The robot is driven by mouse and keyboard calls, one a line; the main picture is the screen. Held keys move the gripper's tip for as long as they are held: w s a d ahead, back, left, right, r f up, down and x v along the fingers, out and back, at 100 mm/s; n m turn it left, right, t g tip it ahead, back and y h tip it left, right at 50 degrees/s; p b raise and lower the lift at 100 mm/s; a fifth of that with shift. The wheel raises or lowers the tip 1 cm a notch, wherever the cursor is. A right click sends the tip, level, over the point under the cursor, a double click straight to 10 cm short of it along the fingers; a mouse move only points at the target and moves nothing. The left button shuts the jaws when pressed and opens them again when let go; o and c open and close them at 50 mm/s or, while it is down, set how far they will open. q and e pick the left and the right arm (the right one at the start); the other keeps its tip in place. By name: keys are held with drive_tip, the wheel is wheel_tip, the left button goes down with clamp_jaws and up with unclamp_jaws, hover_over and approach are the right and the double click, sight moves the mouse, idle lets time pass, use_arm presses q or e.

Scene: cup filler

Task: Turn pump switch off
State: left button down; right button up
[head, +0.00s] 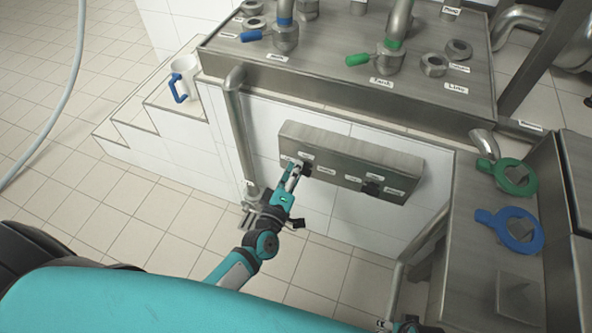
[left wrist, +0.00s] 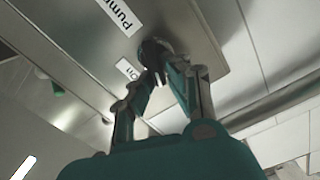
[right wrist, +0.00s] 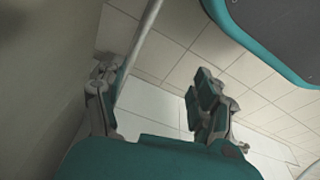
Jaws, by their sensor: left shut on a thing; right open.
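A steel switch box (head: 350,160) with small labels is fixed to the white tiled wall. It has two dark knobs. The left knob (head: 306,169) is at my left gripper (head: 293,177), and the right knob (head: 371,188) is free. In the left wrist view the black knob (left wrist: 153,52) sits between the fingers of my left gripper (left wrist: 162,72), which is shut on it. A label beside it starts with "Pum" (left wrist: 119,13). The knob's exact angle is partly hidden by the fingers. My right gripper (right wrist: 155,95) is open and empty.
A steel counter (head: 330,75) with blue and green valves stands above the box. A white mug with a blue handle (head: 184,78) is on the tiled steps at left. Green (head: 514,178) and blue (head: 515,232) ring tools lie on the right steel bench.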

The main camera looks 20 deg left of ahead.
use_arm(q)
drive_tip(key=shift+f+n+b, duration=0.25)
drive_tip(key=shift+n+b, duration=0.1)
drive_tip(key=shift+n, duration=0.75)
drive_tip(key=shift+f+n+b, duration=0.2)
drive_tip(key=shift+n+b, duration=0.1)
drive_tip(key=shift+n, duration=0.8)
use_arm(e)
drive_tip(key=shift+w+r, duration=0.25)
drive_tip(key=shift+r, duration=0.6)
drive_tip(key=shift+w+r, duration=0.2)
drive_tip(key=shift+r, duration=0.7)
drive_tip(key=shift+w+r, duration=0.25)
drive_tip(key=shift+r, duration=0.6)
use_arm(q)
drive_tip(key=c, duration=1.4)
unclamp_jaws()
drive_tip(key=shift+a, duration=0.1)
drive_tip(key=shift+o, duration=0.2)
drive_tip(key=shift+s, duration=0.1)
drive_tip(key=s, duration=1.1)
drive_tip(key=shift+s+a, duration=0.2)
drive_tip(key=shift+s, duration=0.2)
